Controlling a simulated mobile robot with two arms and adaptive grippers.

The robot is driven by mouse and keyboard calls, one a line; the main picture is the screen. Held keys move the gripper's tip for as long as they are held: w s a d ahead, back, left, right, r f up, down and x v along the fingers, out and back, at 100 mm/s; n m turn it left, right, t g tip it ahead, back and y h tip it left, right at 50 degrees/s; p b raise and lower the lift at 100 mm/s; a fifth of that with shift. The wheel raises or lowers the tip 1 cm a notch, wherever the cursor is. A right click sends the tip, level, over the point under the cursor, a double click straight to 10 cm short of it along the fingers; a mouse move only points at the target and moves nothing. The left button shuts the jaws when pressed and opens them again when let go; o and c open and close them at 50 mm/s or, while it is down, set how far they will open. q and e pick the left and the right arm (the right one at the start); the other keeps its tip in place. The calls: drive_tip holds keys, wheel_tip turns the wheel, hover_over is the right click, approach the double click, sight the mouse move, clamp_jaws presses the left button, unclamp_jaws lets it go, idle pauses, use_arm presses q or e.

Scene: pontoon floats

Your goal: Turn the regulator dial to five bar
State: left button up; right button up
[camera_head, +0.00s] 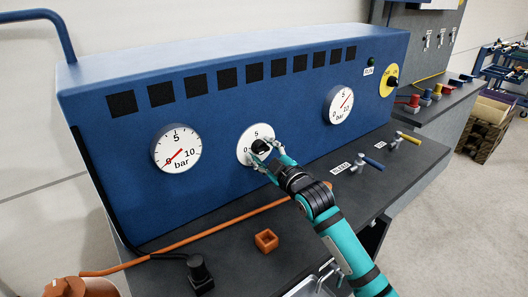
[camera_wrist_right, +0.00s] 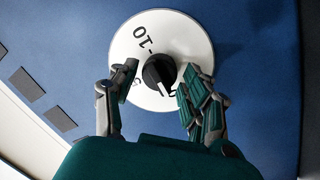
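The regulator dial (camera_head: 244,141) is a white disc with a black knob on the front of the blue panel. It is marked 0, 5 and 10, with 5 at its top in the head view. In the wrist view, the black knob (camera_wrist_right: 158,72) has a short white mark towards its lower side, on the side of the 0. My right gripper (camera_head: 263,155) is at the dial, its fingers on either side of the knob. In the wrist view, the gripper (camera_wrist_right: 158,82) looks open, with a narrow gap on the left; contact on the right is unclear. My left gripper is out of view.
The left gauge (camera_head: 177,151) has its red needle near 0; the right gauge (camera_head: 340,104) has its needle up and right. A yellow switch plate (camera_head: 389,80) is at right. An orange block (camera_head: 266,240), an orange hose (camera_head: 215,229) and two valve levers (camera_head: 371,163) are on the bench.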

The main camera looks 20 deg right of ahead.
drive_tip(key=c, duration=0.8)
drive_tip(key=shift+m+p, duration=0.4)
drive_tip(key=shift+p, duration=0.05)
drive_tip(key=shift+c, duration=0.2)
drive_tip(key=shift+r+m+p, duration=0.2)
drive_tip(key=shift+m+p, duration=0.7)
drive_tip(key=shift+p, duration=0.15)
drive_tip(key=m+g+p, duration=0.1)
drive_tip(key=m+p, duration=0.3)
drive_tip(key=m, duration=0.1)
drive_tip(key=m+p, duration=0.2)
drive_tip(key=m, duration=0.2)
drive_tip(key=shift+d+g+y, duration=0.1)
drive_tip(key=shift+g+y, duration=0.3)
drive_tip(key=m+p, duration=0.1)
drive_tip(key=m, duration=0.3)
drive_tip(key=shift+f+m+y, duration=0.1)
drive_tip(key=shift+m+y, duration=0.2)
drive_tip(key=shift+y, duration=0.1)
drive_tip(key=shift+w, duration=0.1)
